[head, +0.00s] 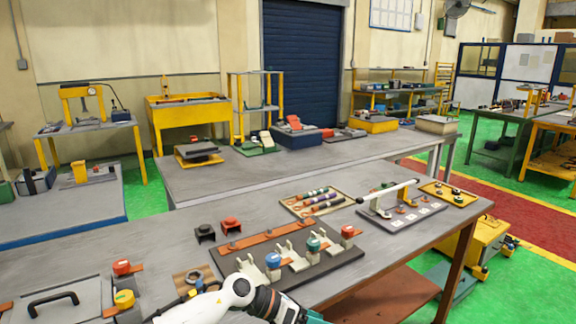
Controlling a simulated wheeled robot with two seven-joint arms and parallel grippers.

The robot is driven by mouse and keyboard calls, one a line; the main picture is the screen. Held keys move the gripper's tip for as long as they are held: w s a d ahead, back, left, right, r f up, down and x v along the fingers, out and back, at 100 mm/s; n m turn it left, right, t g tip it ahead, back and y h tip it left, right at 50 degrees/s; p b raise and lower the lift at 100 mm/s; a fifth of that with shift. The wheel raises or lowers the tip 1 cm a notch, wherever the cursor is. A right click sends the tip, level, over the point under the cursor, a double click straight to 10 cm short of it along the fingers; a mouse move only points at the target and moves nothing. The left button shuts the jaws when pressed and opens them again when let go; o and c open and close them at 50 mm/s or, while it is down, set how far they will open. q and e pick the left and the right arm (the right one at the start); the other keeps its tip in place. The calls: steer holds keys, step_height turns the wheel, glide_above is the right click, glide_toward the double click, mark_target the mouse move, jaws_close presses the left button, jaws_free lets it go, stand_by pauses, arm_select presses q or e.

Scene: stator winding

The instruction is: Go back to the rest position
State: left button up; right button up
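A white arm link of mine with a dark and teal end reaches in at the bottom middle of the head view, over the front edge of the near workbench (120,250). It runs out of the picture at the bottom, and no gripper fingers show. Neither my left nor my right gripper can be seen, so what they hold is hidden. Just beyond the arm, a dark fixture board (340,256) carries white brackets, an orange strip and knobs with blue, green and red tops.
A tray of striped rolls (315,200), a white-handled fixture (402,213) and a yellow tray (449,194) lie at the bench's right. Red and black blocks (231,225) stand behind the board. A black-handled plate (55,303) is at the left front.

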arm_select(q)
step_height(320, 180, up, 7)
steer(key=s+d+n+t+h, duration=0.2)
steer(key=n+t+h, duration=0.2)
steer(key=n+t, duration=0.9)
steer(key=s+a+f+n+t+y, duration=0.1)
steer(key=a+f+n+t+y, duration=0.15)
steer(key=a+n+y, duration=0.6)
steer(key=s+a+f+n+t+y, duration=0.1)
steer(key=a+f+n+y, duration=0.4)
steer(key=n, duration=0.7)
steer(key=s+a+f+n+g+y, duration=0.3)
steer(key=s+a+f+n+g, duration=0.35)
steer(key=s+a, duration=0.45)
steer(key=s+a+f+n+g, duration=0.2)
steer(key=s+g, duration=0.1)
steer(key=s, duration=0.6)
steer(key=s+a+f+n+g, duration=0.2)
steer(key=s+n+g, duration=0.15)
steer(key=s, duration=0.45)
step_height(320, 180, down, 25)
steer(key=m+g, duration=0.1)
steer(key=g, duration=0.1)
steer(key=s+a+f, duration=0.3)
steer(key=s+f, duration=1.4)
steer(key=shift+s+f+g, duration=0.35)
steer(key=shift+f+g, duration=0.05)
steer(key=shift+g, duration=0.05)
